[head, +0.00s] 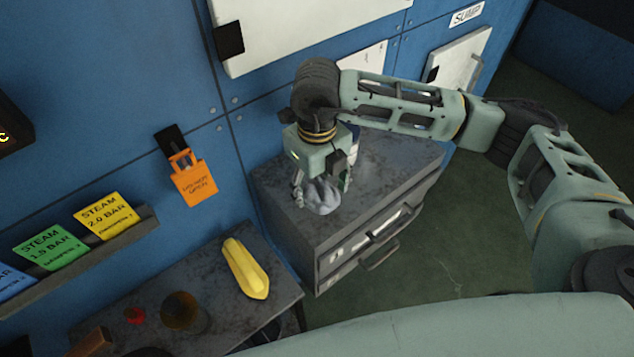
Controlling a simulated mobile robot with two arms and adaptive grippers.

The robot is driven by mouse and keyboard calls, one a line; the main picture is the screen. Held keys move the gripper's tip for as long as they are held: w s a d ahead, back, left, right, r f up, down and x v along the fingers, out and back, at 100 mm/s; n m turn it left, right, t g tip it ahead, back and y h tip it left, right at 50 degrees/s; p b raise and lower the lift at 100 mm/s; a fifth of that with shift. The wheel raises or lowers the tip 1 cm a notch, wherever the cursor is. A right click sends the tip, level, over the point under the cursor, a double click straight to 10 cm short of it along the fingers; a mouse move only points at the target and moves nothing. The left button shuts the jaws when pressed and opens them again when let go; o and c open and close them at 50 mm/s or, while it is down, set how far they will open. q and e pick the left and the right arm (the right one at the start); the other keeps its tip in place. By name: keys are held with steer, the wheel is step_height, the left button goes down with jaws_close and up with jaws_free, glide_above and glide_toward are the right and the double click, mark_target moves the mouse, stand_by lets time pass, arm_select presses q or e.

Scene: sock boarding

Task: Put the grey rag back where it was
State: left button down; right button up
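The grey rag (322,197) is a crumpled light-grey lump at the front left part of the grey cabinet's top (385,165). My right gripper (323,195) points down over it, with one finger on each side of the rag. The fingers stand wide apart, and the gripper looks open around the rag. Whether a finger touches the rag is hard to tell. My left gripper is not in view.
A blue-and-white item (354,145) stands partly hidden behind my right gripper. The cabinet has drawers with handles (380,254). A lower bench carries a yellow object (245,268), a brown round item (183,312) and a red one (134,315). An orange tag (194,182) hangs on the blue wall.

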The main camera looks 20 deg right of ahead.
mark_target(317, 187)
steer(key=shift+r, duration=0.1)
steer(key=shift+r+p, duration=0.2)
steer(key=shift+p, duration=0.15)
steer(key=shift+r+b, duration=0.35)
steer(key=shift+b, duration=0.05)
step_height(317, 187, up, 11)
steer(key=b, duration=0.3)
